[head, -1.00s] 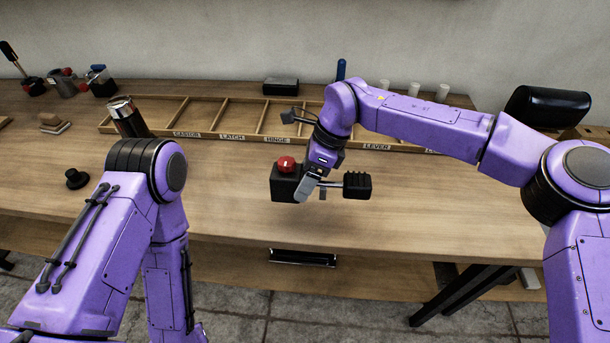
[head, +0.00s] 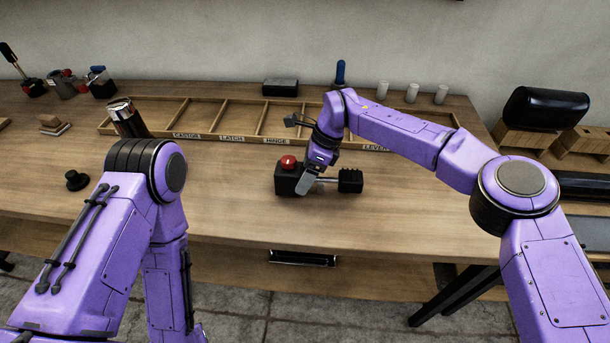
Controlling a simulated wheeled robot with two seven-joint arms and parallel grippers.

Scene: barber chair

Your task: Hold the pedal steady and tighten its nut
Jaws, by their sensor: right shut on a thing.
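The pedal is a black block (head: 286,181) with a round red knob (head: 288,162) on top and a short metal rod to a ribbed black pad (head: 350,181). It is on or just above the front middle of the bench. My right gripper (head: 309,183) comes down from behind and is shut on the pedal where the rod meets the block. Its fingers partly hide that joint, so the exact contact is unclear. I cannot make out a separate nut; the red knob may be it.
A shallow wooden tray (head: 112,130) with labelled compartments lies behind the pedal. A small black knob-like part (head: 76,180) is at left. Bare bench lies left and right of the pedal.

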